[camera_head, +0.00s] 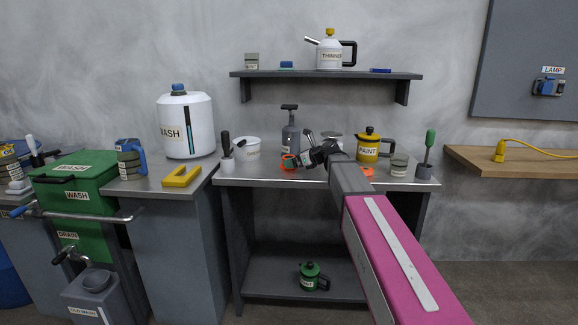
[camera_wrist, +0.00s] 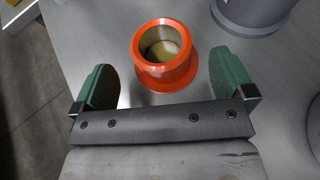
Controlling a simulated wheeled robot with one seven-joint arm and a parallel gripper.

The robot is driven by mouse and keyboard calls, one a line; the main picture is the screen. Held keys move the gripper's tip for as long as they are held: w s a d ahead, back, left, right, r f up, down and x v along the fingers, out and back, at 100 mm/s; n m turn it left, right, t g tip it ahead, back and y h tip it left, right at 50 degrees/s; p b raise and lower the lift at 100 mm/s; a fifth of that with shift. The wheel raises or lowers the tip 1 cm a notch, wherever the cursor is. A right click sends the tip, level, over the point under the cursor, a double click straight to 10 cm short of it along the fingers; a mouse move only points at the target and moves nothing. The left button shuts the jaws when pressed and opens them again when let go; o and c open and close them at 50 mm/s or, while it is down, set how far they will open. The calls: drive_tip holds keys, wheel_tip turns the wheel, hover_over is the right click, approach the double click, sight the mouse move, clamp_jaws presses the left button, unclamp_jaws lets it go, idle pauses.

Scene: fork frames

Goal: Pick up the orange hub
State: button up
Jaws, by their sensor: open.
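The orange hub (camera_wrist: 164,79) is a flanged ring with a hollow, pale-lined bore. It stands on the grey bench top (camera_head: 260,178). In the wrist view it lies ahead of and between the two green finger pads of my gripper (camera_wrist: 165,86), apart from both. My gripper is open and empty. In the head view my gripper (camera_head: 306,162) reaches low over the bench, and the orange hub (camera_head: 288,164) shows at its left side, partly hidden by it. Another orange piece (camera_head: 367,172) shows right of my arm, mostly hidden.
A white pot (camera_head: 247,149) and a brush in a white cup (camera_head: 227,160) stand to the left. A yellow paint can (camera_head: 368,147) and a grey jar (camera_head: 398,164) stand to the right. A shelf (camera_head: 330,76) hangs above.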

drive_tip(key=x, duration=0.4)
drive_tip(key=shift+w+r, duration=0.15)
drive_tip(key=c, duration=0.9)
drive_tip(key=shift+c, duration=0.2)
